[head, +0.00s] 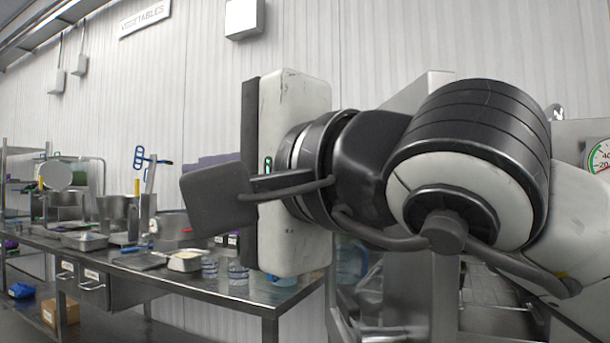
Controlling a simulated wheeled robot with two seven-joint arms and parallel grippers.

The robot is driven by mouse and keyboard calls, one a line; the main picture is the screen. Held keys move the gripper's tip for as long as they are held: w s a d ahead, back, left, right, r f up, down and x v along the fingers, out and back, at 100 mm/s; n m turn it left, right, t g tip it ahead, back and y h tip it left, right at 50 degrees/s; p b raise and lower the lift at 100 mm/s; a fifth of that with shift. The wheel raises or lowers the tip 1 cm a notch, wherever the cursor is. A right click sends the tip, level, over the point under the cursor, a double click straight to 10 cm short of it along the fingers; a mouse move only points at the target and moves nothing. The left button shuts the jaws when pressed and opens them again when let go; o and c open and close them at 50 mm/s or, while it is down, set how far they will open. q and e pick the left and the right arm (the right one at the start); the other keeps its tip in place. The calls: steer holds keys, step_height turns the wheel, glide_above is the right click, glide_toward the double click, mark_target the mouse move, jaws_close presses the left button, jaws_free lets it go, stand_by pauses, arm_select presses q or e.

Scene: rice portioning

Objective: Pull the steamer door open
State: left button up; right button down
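One of my arms comes in from the right and fills the middle and right of the head view. Its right gripper (250,175) is raised over the right end of the steel table, seen from behind and the side. The fingers cannot be made out, so its opening and any hold are hidden. A pale grey metal panel (432,82) shows behind the arm; whether it is the steamer door I cannot tell. A round dial gauge (599,157) on a light housing is cut off at the right edge. The door handle is not visible. My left gripper is out of view.
A long steel table (225,294) on the left holds pots, trays, bottles and utensils. A metal rack (405,295) stands below the arm. A shelf unit (15,190) is at the far left.

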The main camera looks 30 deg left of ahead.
steer(key=shift+s+a, duration=0.15)
stand_by(0.5)
stand_by(0.4)
